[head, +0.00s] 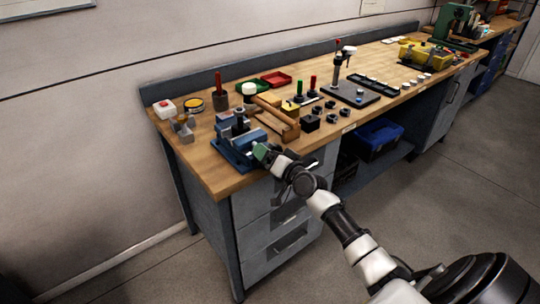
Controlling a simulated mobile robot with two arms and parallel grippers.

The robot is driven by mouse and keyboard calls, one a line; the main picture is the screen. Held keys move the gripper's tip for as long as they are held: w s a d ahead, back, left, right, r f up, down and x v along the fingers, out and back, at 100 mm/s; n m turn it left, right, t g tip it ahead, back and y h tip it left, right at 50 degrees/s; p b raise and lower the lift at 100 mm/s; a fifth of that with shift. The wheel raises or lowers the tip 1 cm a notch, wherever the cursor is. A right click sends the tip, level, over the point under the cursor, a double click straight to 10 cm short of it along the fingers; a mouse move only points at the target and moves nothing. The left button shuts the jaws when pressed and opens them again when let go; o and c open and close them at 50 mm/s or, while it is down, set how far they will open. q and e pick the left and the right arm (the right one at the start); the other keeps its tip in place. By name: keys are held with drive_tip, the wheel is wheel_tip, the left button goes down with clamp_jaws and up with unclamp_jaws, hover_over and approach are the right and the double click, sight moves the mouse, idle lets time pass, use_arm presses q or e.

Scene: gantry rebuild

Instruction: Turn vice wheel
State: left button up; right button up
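The blue vice (229,152) stands at the left front of the wooden workbench, close to the front edge. My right arm reaches in from the lower right. My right gripper (261,150) is at the vice's front right side, just over the bench edge, and shows greenish at its tip. It looks very close to the vice or touching it; I cannot tell which. I cannot make out the vice wheel, which may be behind the gripper. The fingers are too small to tell whether they are open or shut. My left gripper is not in view.
A wooden rack (277,118) stands right of the vice, with small black blocks (311,123) beyond it. A red-and-white container (165,109) and a yellow tin (193,104) are behind it. Drawers (271,240) sit below the bench. A blue crate (377,137) is on the lower shelf.

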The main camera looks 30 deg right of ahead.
drive_tip(key=m, duration=0.5)
drive_tip(key=shift+f+m, duration=0.1)
drive_tip(key=shift+m, duration=0.2)
drive_tip(key=m, duration=0.4)
drive_tip(key=shift+f+m+p, duration=0.1)
drive_tip(key=shift+m+p, duration=0.2)
drive_tip(key=shift+p, duration=0.05)
drive_tip(key=m+p, duration=0.1)
drive_tip(key=m, duration=0.3)
drive_tip(key=shift+f, duration=0.1)
drive_tip(key=m+p, duration=0.2)
drive_tip(key=m, duration=0.3)
drive_tip(key=m+p, duration=0.2)
drive_tip(key=m, duration=0.2)
drive_tip(key=shift+a+f+m, duration=0.1)
drive_tip(key=shift+m, duration=0.2)
drive_tip(key=m+p, duration=0.2)
drive_tip(key=m, duration=0.2)
drive_tip(key=shift+a+p, duration=0.15)
drive_tip(key=shift+p, duration=0.2)
drive_tip(key=m+p, duration=0.3)
drive_tip(key=m, duration=0.2)
drive_tip(key=shift+a+m, duration=0.15)
drive_tip(key=shift+m, duration=0.25)
drive_tip(key=shift+a+m+p, duration=0.1)
drive_tip(key=shift+m+p, duration=1.1)
drive_tip(key=shift+m, duration=0.8)
drive_tip(key=shift+f, duration=0.1)
